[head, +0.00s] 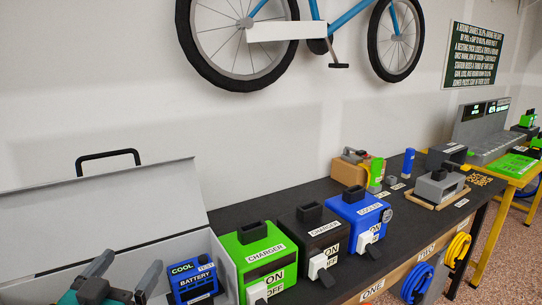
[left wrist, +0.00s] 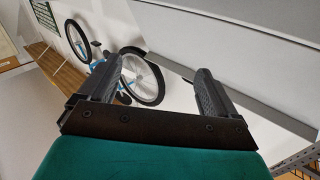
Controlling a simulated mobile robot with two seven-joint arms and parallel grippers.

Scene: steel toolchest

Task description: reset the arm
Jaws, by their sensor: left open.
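My left gripper (head: 125,277) shows at the lower left of the head view, its two grey fingers apart with nothing between them. It is in front of the open steel chest (head: 110,215), left of a blue battery (head: 195,282) labelled COOL. In the left wrist view the gripper (left wrist: 150,85) has its dark fingers spread, with the white wall and the hanging bicycle (left wrist: 120,75) beyond. The far end of my left arm is cut off by the frame. My right gripper is not in either view.
A green charger (head: 265,262), a black charger (head: 318,240) and a blue cooler (head: 360,222) stand in a row on the dark bench (head: 290,202), right of the chest. Coiled blue hose (head: 417,283) and yellow hose (head: 457,249) hang at the bench front. A yellow table (head: 520,175) stands farther right.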

